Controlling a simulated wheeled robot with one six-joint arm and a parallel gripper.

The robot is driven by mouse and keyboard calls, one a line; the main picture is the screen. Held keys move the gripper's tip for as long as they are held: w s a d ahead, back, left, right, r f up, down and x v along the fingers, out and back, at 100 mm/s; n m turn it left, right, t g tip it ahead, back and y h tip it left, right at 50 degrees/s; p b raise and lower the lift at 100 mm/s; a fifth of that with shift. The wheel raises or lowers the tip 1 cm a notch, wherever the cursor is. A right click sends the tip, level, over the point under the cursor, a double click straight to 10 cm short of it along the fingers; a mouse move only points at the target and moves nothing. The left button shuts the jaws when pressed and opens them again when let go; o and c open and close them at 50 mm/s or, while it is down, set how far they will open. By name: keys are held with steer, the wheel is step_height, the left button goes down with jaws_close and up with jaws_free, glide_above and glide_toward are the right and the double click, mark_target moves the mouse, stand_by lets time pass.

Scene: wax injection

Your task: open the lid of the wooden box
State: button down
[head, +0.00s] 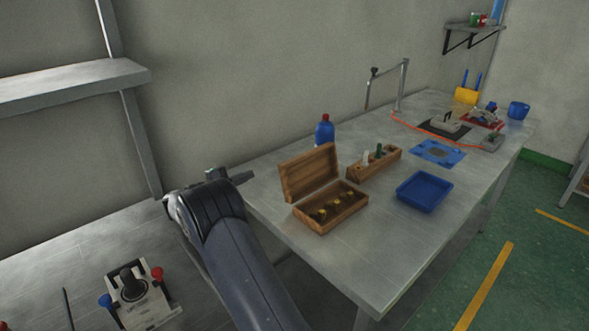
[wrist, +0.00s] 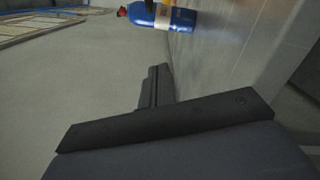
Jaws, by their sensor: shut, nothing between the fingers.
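The wooden box (head: 345,213) stands on the metal table. Its lid (head: 308,172) is up, tilted back on the far left side, so the inside shows. Several brass-coloured pieces (head: 320,215) sit in the box. My gripper (head: 243,178) is left of the box, beyond the table's left edge, apart from the box and lid. It is shut and empty; its dark fingers also show together in the wrist view (wrist: 157,80). The box is not visible in the wrist view.
A blue bottle (head: 325,133) with a red cap stands behind the box. A wooden rack (head: 375,164) and a blue tray (head: 422,191) are to its right. A metal surface with a joystick device (head: 132,292) lies at lower left. The table's front corner is bare.

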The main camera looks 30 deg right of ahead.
mark_target(282, 164)
steer(key=d, duration=0.3)
steer(key=d+p, duration=0.1)
steer(key=d, duration=0.2)
steer(key=w+d, duration=0.1)
steer(key=d, duration=0.2)
steer(key=shift+d+r+p, duration=0.15)
steer(key=shift+d+p, duration=0.25)
steer(key=shift+s+d+r+p, duration=0.15)
steer(key=shift+s+d+r, duration=0.1)
steer(key=shift+s, duration=0.3)
steer(key=shift+s+d+r+p, duration=0.15)
steer(key=shift+s+d+r, duration=0.1)
steer(key=shift+s, duration=0.3)
steer(key=shift+s+d+r+p, duration=0.15)
steer(key=shift+s+d+r, duration=0.1)
steer(key=shift+s, duration=0.3)
steer(key=shift+s+b, duration=0.1)
steer(key=shift+b, duration=0.5)
steer(key=shift+s+r+m+b, duration=0.75)
steer(key=shift+r+m+b, duration=0.3)
steer(key=shift+b, duration=1.1)
